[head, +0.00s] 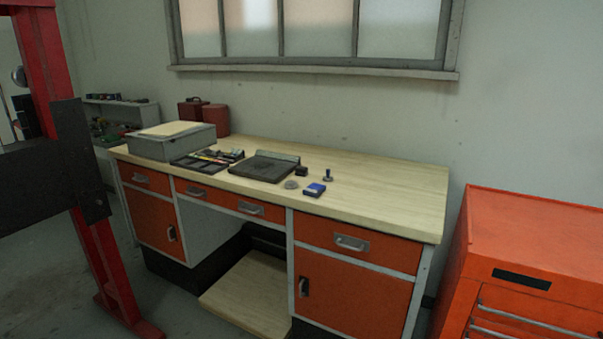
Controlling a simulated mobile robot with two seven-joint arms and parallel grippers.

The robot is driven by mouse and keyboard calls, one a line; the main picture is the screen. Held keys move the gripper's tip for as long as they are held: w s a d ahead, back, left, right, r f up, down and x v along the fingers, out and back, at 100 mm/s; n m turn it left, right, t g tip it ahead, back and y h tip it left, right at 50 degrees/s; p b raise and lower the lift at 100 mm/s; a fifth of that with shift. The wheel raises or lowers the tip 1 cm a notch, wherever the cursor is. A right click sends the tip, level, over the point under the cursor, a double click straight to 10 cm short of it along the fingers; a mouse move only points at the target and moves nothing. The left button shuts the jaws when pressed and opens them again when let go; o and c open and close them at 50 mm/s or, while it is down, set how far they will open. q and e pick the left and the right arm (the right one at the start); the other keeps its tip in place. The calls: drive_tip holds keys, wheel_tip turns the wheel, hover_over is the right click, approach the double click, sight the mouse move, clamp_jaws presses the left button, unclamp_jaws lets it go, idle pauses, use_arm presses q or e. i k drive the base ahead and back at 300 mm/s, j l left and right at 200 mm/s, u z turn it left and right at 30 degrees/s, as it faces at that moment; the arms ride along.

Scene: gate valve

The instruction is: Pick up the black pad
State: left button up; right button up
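A dark, flat, square pad-like plate (258,169) lies on the light wooden top of the workbench (390,183), with a raised strip along its back edge. A small black block (301,171) sits just right of it. I cannot tell for sure which of these two is the black pad. A small grey disc (291,184), a blue box (315,190) and a small upright part with a bluish base (327,176) stand close by on the right. Neither of my grippers is in view.
Left of the plate are a dark tray with tools (197,164) and a grey case (172,145). Red canisters (215,119) stand behind. The bench's right side is clear. An orange tool cabinet (535,235) stands right; a red post (97,255) rises at left.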

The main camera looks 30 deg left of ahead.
sight(300, 171)
drive_tip(key=i+j+z, duration=0.2)
drive_tip(key=j, duration=0.4)
drive_tip(key=i+j+z, duration=0.25)
drive_tip(key=j, duration=0.45)
drive_tip(key=i+j+z, duration=0.2)
drive_tip(key=j, duration=0.45)
drive_tip(key=i+j+z, duration=0.2)
drive_tip(key=j, duration=0.55)
drive_tip(key=j+z, duration=0.2)
drive_tip(key=j, duration=0.5)
